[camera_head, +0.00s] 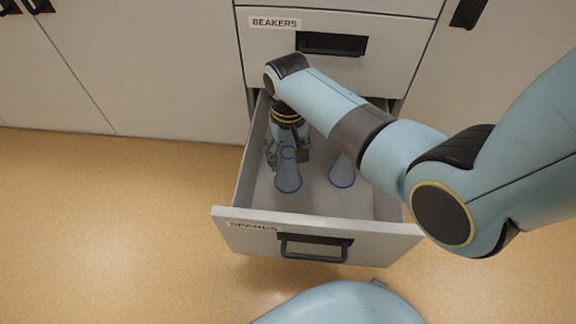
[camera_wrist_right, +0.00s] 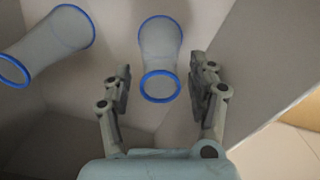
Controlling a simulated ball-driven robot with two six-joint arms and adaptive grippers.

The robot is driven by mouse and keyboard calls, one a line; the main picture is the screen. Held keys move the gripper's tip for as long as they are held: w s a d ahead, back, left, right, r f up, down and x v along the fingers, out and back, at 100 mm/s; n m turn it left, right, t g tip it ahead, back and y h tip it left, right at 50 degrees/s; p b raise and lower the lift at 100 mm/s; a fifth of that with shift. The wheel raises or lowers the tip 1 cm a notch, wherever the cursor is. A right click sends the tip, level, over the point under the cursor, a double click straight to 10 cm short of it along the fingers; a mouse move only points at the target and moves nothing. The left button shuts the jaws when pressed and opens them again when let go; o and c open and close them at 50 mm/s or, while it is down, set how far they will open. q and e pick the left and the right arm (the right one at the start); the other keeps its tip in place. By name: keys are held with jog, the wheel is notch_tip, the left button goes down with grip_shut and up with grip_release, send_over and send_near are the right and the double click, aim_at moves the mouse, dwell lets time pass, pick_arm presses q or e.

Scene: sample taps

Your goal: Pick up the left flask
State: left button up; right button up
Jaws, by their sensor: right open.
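Two clear flasks with blue rims stand in an open drawer. The left flask (camera_head: 288,180) is under my right gripper (camera_head: 287,158) in the head view. The right flask (camera_head: 342,173) stands to its right, partly hidden by my right arm. In the right wrist view the left flask (camera_wrist_right: 160,55) lies between and a little beyond the open fingers of my right gripper (camera_wrist_right: 164,88). The right flask (camera_wrist_right: 50,45) is at the upper left there. The fingers do not appear to touch either flask. My left gripper is not in view.
The open drawer (camera_head: 235,220) has a raised front with a dark handle (camera_head: 315,248) and side walls close to the left flask. A closed drawer labelled BEAKERS (camera_head: 275,22) is above. Bare floor (camera_head: 110,220) lies to the left.

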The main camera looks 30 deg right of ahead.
jog(key=c, duration=1.1)
